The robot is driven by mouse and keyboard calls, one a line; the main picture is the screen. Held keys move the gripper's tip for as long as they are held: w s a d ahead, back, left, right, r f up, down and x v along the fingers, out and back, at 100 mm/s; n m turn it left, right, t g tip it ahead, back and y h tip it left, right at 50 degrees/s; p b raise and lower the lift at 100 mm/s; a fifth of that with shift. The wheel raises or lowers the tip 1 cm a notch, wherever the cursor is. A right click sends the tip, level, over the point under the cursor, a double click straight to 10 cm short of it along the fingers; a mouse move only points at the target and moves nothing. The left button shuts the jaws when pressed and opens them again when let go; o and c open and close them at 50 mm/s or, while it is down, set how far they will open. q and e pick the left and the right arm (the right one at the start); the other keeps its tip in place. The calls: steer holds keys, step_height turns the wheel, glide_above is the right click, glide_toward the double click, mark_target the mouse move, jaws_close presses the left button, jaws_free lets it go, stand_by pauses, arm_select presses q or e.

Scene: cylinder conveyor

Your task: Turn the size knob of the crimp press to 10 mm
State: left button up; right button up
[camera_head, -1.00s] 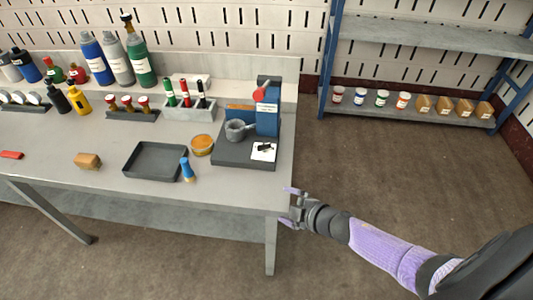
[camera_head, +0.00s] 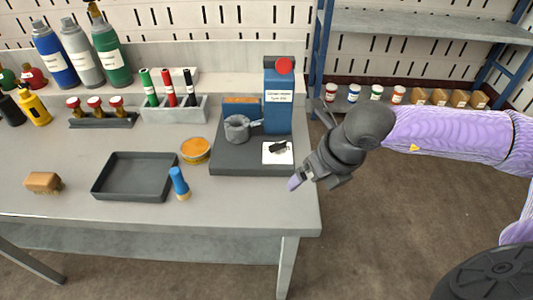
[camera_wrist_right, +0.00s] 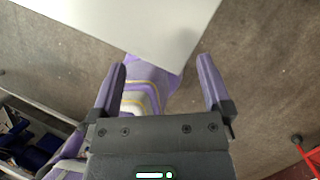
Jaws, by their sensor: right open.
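The crimp press (camera_head: 279,101) stands at the right end of the grey table, a blue upright with a label and a red round part on top. It sits on a dark base (camera_head: 231,166). The black size knob (camera_head: 278,147) is on a white dial plate (camera_head: 270,158) at the base's front right; its setting is too small to read. My right gripper (camera_head: 296,180) is at the table's right edge, just right of and nearer than the knob, touching nothing I can see. In the right wrist view my right gripper (camera_wrist_right: 165,85) is open and empty, fingers spread. My left gripper is out of view.
An orange-lidded tin (camera_head: 195,151), a blue-and-yellow bottle (camera_head: 180,183) and an empty dark tray (camera_head: 133,178) stand left of the press. A marker holder (camera_head: 174,112) is behind. Right of the table is open floor, then a shelf (camera_head: 420,22).

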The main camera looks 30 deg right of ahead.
steer(key=shift+w+d+f+h+b, duration=0.15)
steer(key=shift+d+f+h+b, duration=0.35)
steer(key=shift+f, duration=0.45)
steer(key=shift+w+d+r+h, duration=0.25)
steer(key=shift+w+d+h, duration=0.05)
steer(key=b, duration=0.1)
glide_toward(279, 147)
steer(key=x, duration=0.2)
steer(key=s+x, duration=0.1)
steer(key=x, duration=0.2)
steer(key=shift+f, duration=0.3)
steer(key=shift+w+f+b, duration=0.8)
steer(key=shift+w+f, duration=0.05)
steer(key=shift+f, duration=0.05)
steer(key=shift+w+f, duration=0.25)
steer(key=shift+f, duration=0.15)
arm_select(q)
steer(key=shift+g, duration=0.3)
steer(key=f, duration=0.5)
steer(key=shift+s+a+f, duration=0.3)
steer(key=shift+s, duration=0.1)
arm_select(e)
steer(key=c, duration=1.3)
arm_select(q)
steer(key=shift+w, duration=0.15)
arm_select(e)
steer(key=shift+d+n, duration=0.1)
steer(key=shift+n, duration=0.2)
